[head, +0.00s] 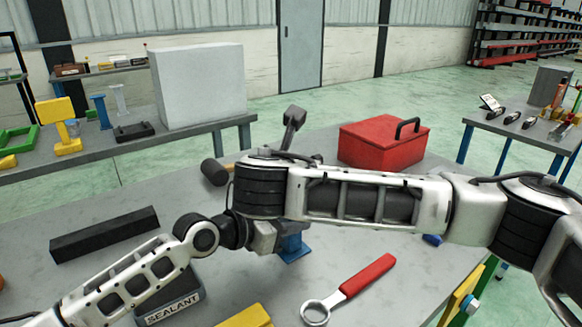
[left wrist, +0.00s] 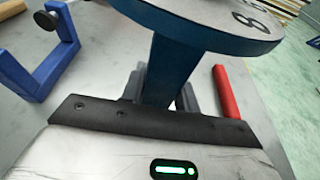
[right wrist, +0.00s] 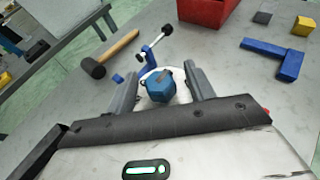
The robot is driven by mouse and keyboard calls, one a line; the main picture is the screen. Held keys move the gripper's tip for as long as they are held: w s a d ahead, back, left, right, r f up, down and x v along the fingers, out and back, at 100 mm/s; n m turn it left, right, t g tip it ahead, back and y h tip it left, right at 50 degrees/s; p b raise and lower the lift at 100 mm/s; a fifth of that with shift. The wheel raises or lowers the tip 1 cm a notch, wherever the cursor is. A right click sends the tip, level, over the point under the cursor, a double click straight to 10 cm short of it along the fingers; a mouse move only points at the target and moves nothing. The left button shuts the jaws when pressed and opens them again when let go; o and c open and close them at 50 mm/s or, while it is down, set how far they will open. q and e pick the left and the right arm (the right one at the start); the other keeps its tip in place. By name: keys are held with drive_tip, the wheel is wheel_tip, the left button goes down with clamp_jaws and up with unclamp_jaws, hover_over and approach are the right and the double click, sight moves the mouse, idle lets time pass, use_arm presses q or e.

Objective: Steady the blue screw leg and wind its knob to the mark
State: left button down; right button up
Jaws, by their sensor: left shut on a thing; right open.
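The blue screw leg shows as an upright blue post (left wrist: 172,70) under a round numbered plate (left wrist: 215,22) in the left wrist view. My left gripper (left wrist: 162,92) is shut on the post below the plate. In the head view only a blue lower part of the leg (head: 293,246) shows beside my left gripper (head: 265,238); my arms hide the top. In the right wrist view the blue faceted knob (right wrist: 160,88) sits over a pale disc. My right gripper (right wrist: 160,72) is open, its fingers on either side of the knob with gaps. I cannot see the mark.
A red-handled ring wrench (head: 350,288) lies right of the leg, and a red toolbox (head: 384,143) stands behind. A mallet (head: 214,172), a black bar (head: 105,235) and a sealant box (head: 170,303) are on the left. A blue clamp frame (left wrist: 40,68) stands near the left gripper.

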drive_tip(key=v, duration=1.2)
drive_tip(key=shift+w, duration=0.1)
drive_tip(key=w+d+m+g+y, duration=0.9)
drive_tip(key=d+m+g+y, duration=0.25)
drive_tip(key=m+y, duration=0.55)
drive_tip(key=shift+m+t+h, duration=0.35)
drive_tip(key=shift+m+h, duration=0.15)
drive_tip(key=shift+h, duration=0.1)
drive_tip(key=x, duration=1)
drive_tip(key=shift+w+a+f, duration=0.1)
drive_tip(key=shift+a+f, duration=0.05)
drive_tip(key=shift+f, duration=0.15)
drive_tip(key=c, duration=1)
